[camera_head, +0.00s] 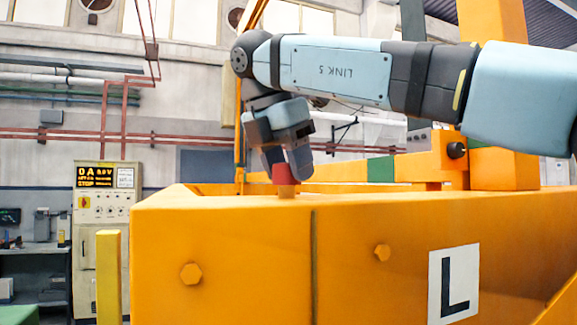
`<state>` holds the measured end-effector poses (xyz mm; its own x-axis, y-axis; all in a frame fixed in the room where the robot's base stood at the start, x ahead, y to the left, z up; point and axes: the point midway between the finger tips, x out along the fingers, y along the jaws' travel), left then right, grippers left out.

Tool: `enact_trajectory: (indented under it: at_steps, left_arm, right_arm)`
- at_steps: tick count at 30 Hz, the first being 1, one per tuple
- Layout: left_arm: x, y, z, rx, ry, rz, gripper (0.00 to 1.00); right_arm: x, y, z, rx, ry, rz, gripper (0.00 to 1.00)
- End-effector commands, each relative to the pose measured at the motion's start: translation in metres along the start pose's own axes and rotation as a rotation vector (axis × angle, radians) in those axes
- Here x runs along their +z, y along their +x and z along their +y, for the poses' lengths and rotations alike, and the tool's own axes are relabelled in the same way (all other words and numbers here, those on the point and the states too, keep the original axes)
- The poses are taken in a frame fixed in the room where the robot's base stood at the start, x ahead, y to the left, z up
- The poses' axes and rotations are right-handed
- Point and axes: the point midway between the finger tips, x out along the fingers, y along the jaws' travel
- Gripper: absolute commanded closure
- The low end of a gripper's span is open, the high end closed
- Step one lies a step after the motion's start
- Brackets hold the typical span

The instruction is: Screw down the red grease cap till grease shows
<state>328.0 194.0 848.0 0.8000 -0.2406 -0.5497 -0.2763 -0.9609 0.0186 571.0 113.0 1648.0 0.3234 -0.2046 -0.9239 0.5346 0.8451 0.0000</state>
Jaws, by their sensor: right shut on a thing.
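The red grease cap (284,174) sits on a short tan stem (286,191) at the top edge of a large orange frame (225,225). My right gripper (286,175) comes down from above, and its fingers are shut on the red cap, one at each side. The fingers hide part of the cap. I cannot make out any grease around the cap or stem. My left gripper is not in view.
The orange frame fills the foreground, with bolt heads and an L sign (453,284) on its face. A yellow post (108,277) and a control cabinet (106,230) with a lit display stand at the left. Orange beams rise behind the frame on the right.

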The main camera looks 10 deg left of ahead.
Motion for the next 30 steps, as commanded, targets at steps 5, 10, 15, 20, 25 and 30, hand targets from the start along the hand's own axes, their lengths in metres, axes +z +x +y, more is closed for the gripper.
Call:
enact_trajectory:
  at_steps: [5, 10, 15, 20, 25, 30]
  left_arm:
    - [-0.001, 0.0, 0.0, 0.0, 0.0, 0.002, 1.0]
    - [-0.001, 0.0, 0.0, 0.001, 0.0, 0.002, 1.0]
    - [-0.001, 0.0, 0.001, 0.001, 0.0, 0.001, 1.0]
    - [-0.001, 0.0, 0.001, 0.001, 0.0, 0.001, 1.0]
    - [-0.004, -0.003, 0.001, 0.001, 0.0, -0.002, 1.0]
    - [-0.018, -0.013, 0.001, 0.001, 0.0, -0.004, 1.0]
  right_arm:
    - [0.001, -0.002, 0.0, 0.002, 0.003, -0.001, 0.78]
    - [0.001, -0.001, 0.0, 0.003, 0.003, 0.0, 0.45]
    - [0.001, -0.001, 0.0, 0.002, 0.001, 0.0, 0.29]
    - [0.001, -0.001, 0.0, 0.001, 0.0, 0.0, 0.29]
    - [0.001, -0.008, 0.0, 0.001, 0.0, 0.0, 0.29]
    - [0.003, -0.031, 0.0, 0.001, 0.0, -0.001, 0.29]
